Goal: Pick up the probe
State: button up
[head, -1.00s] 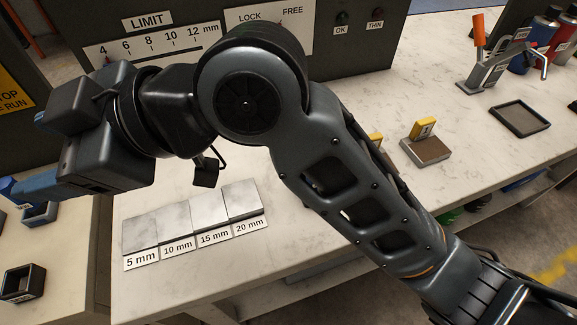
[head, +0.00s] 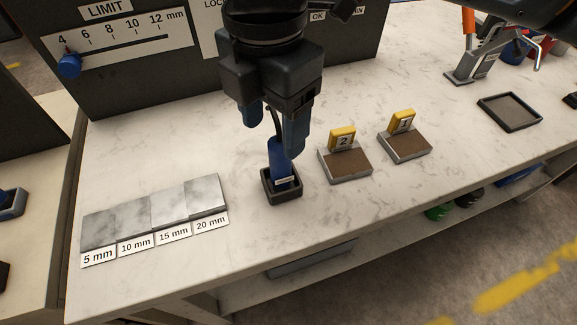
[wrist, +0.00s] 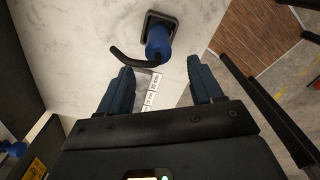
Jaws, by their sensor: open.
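The probe (head: 280,163) is a blue cylinder with a dark cable at its top, standing upright in a small black square holder (head: 283,196) on the bench. The probe (wrist: 158,46) also shows in the wrist view, beyond my fingertips, with its cable curving to the left. My gripper (head: 272,132) is open, pointing down, above and close to the probe's top. In the head view one finger overlaps the probe's upper end. In the wrist view my gripper (wrist: 165,76) has nothing between its fingers.
Several metal thickness blocks (head: 155,212) lie to the left with labels. Two grey pads with yellow tags, 2 (head: 345,165) and 1 (head: 405,144), stand to the right. A black tray (head: 510,112) and a toggle clamp (head: 478,55) are farther right. The LIMIT gauge panel (head: 120,45) stands behind.

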aim_at(280, 156)
jog(key=shift+w+d+f, duration=0.15)
jog(key=shift+f, duration=1.1)
jog(key=shift+w+d+f, duration=0.1)
jog(key=shift+f, duration=1.2)
jog(key=shift+w+d+f, duration=0.15)
jog(key=shift+f, duration=1.1)
jog(key=c, duration=1.1)
